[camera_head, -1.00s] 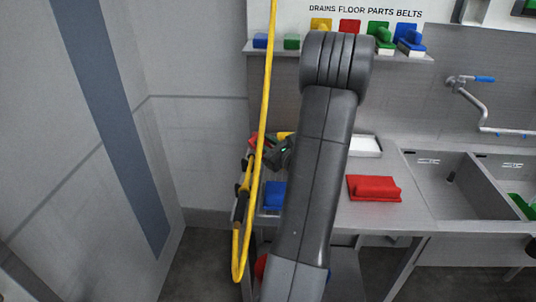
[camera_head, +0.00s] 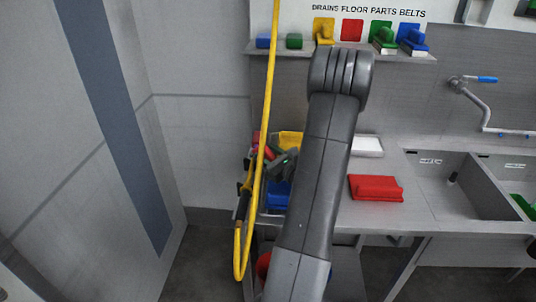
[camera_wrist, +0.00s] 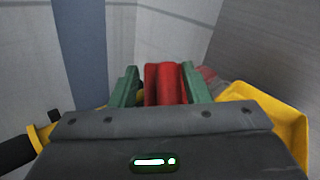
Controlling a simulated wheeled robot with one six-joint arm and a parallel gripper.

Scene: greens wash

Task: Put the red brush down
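My gripper (camera_wrist: 160,84) has green fingers on either side of a red piece with a ridged face, the red brush (camera_wrist: 165,84), in the wrist view. It looks shut on it; contact at the left finger is hard to make out. In the head view my gripper (camera_head: 283,163) is low over the counter's left end, beside red and yellow things, partly behind my arm. The brush's lower part is hidden. Another red piece (camera_head: 375,188), flat with a raised ridge, lies on the counter right of my arm.
A yellow hose (camera_head: 262,110) hangs in front of the counter's left end. A blue item (camera_head: 278,196) and a yellow one (camera_head: 291,140) are close to my gripper. A white tray (camera_head: 367,147) stands behind my arm. Sinks (camera_head: 440,180) are at the right. Coloured brushes stand on the wall shelf (camera_head: 340,54).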

